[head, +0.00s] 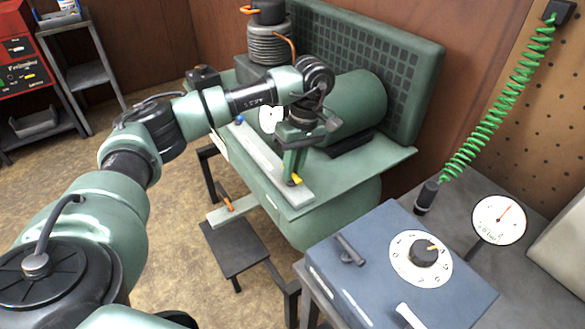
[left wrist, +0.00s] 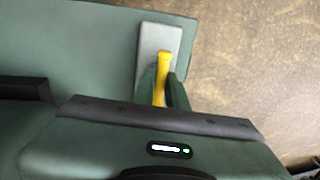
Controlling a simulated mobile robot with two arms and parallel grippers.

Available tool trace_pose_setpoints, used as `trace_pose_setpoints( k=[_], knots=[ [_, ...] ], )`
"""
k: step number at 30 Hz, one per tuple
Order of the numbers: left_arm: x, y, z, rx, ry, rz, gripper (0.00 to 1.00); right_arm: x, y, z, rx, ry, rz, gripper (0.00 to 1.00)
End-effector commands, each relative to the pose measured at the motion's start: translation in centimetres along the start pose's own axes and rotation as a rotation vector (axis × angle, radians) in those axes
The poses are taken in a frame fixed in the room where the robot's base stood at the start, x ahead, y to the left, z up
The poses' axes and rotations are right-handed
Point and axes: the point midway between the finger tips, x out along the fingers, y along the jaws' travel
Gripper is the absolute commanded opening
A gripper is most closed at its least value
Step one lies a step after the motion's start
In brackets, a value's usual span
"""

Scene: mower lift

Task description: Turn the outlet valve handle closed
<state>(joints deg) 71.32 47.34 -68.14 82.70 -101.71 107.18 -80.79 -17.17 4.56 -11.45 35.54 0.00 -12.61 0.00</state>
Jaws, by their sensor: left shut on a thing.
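A yellow handle (head: 296,180), which looks like the outlet valve handle, sits at the right end of a pale strip (head: 252,152) along the front of the green compressor. My left gripper (head: 290,180) reaches down onto it from above and is shut on it. In the left wrist view the yellow handle (left wrist: 163,75) runs lengthwise between the two green fingers (left wrist: 162,90), over the grey end of the strip. The fingers hide part of the handle and the valve body under it. My right gripper is not in view.
A blue-grey box with a dial (head: 424,253) stands on the bench at front right, beside a round gauge (head: 499,220). A green coiled hose (head: 500,105) hangs behind it. A blue knob (head: 239,118) is at the strip's left end. A dark pedal platform (head: 234,246) is below.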

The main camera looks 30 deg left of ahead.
Motion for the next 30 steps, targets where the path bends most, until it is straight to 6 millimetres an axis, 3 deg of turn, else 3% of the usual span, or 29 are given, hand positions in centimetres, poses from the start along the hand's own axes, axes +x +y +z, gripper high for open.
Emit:
trace_pose_setpoints(
  k=[5, 6, 7, 8, 19, 30],
  knots=[
    [-0.1, 0.1, 0.0, 0.002, 0.001, 0.004, 0.0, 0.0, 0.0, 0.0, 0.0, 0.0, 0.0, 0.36],
    [-0.1, 0.1, 0.0, 0.001, 0.001, 0.003, 0.25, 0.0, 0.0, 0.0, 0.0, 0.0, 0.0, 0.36],
    [-0.1, 0.1, 0.0, 0.001, 0.001, 0.003, 0.33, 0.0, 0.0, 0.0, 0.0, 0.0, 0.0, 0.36],
    [-0.1, 0.1, 0.0, 0.001, 0.001, 0.003, 0.35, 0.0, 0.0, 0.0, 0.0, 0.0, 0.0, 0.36],
    [-0.5, 0.1, 0.0, 0.0, 0.0, 0.003, 0.35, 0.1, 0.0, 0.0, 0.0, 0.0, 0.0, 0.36],
    [-6.5, 0.1, 0.0, 0.0, 0.002, 0.005, 0.35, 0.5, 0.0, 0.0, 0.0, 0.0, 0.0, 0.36]
  ],
)
